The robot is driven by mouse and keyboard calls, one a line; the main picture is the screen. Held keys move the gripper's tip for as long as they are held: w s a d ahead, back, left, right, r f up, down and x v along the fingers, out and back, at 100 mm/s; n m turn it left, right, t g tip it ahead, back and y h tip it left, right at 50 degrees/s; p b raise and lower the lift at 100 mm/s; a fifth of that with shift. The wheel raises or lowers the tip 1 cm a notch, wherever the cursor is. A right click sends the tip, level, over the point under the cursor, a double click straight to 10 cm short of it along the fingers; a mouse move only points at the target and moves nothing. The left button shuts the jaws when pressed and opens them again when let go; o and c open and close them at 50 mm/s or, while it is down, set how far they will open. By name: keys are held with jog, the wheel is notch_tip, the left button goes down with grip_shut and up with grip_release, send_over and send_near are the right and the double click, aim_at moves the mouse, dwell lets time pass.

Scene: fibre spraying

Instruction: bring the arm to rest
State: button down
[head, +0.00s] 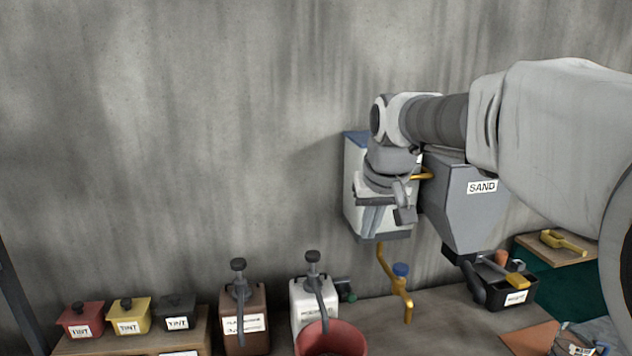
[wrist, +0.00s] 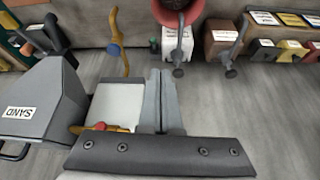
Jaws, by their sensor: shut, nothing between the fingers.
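My gripper (head: 372,222) hangs at the end of my arm in front of the wall, right of centre in the head view. In the wrist view my gripper's fingers (wrist: 161,95) are together with nothing between them. Behind my gripper in the head view is a pale box with a blue top (head: 354,180), partly hidden by my arm. A grey hopper marked SAND (head: 465,205) is just right of it; it also shows at the left of the wrist view (wrist: 45,105).
Below are a red bucket (head: 331,340), white (head: 303,297) and brown (head: 232,318) pump containers, and a yellow bent handle (head: 393,275) with a blue knob. Tint pots (head: 129,315) stand at lower left. A black bin (head: 512,290) is at right. The wall at left is clear.

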jog(key=s+d+f+b, duration=0.1)
jog(key=s+f, duration=0.2)
jog(key=s, duration=0.5)
jog(key=s+d+f+b, duration=0.1)
jog(key=s+f, duration=0.3)
jog(key=s, duration=0.4)
jog(key=s+d+f+m+b, duration=0.1)
jog(key=s+f, duration=0.3)
jog(key=s, duration=0.5)
jog(key=shift+d+h, duration=0.3)
jog(key=shift+d, duration=0.45)
